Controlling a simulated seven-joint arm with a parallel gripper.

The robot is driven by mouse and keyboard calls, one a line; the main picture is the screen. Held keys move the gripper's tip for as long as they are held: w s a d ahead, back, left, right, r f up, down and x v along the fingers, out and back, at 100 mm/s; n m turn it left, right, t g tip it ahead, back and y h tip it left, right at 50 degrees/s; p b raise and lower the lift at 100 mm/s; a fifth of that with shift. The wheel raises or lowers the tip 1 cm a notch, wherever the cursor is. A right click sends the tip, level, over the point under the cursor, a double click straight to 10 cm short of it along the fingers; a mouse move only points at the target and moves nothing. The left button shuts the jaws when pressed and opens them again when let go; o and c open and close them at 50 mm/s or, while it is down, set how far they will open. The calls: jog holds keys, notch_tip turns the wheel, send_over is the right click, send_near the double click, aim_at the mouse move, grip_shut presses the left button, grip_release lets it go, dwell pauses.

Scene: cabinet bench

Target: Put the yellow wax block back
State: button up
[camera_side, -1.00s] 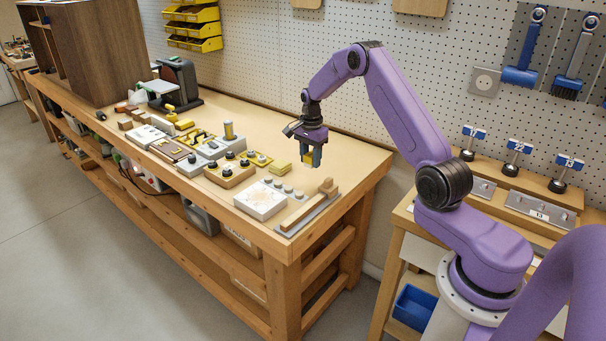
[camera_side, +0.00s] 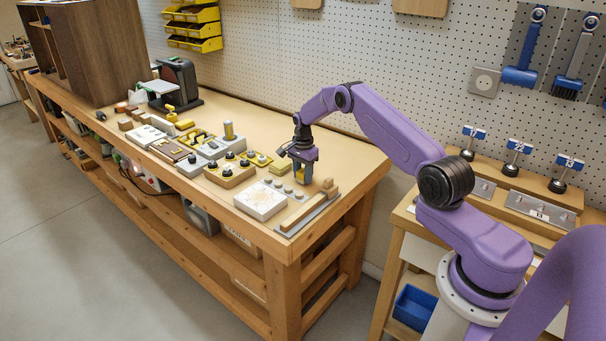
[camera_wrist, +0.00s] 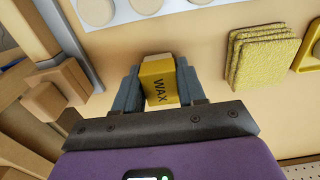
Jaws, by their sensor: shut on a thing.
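My gripper (camera_side: 303,178) is low over the right end of the bench in the side view, with its fingers pointing down. It is shut on the yellow wax block, which shows between the fingers in the wrist view (camera_wrist: 157,82) with the word WAX on its face. The block is mostly hidden by the fingers in the side view. I cannot tell whether its lower end touches the bench top.
A white strip with several round grey pads (camera_wrist: 150,6) lies just ahead of the block. Yellow sponges (camera_wrist: 262,58) are stacked to the right in the wrist view. A wooden piece on a metal rail (camera_wrist: 58,90) stands to the left. Bare bench (camera_wrist: 215,80) lies between.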

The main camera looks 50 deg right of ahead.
jog(key=shift+f, duration=0.15)
jog(key=o, duration=1)
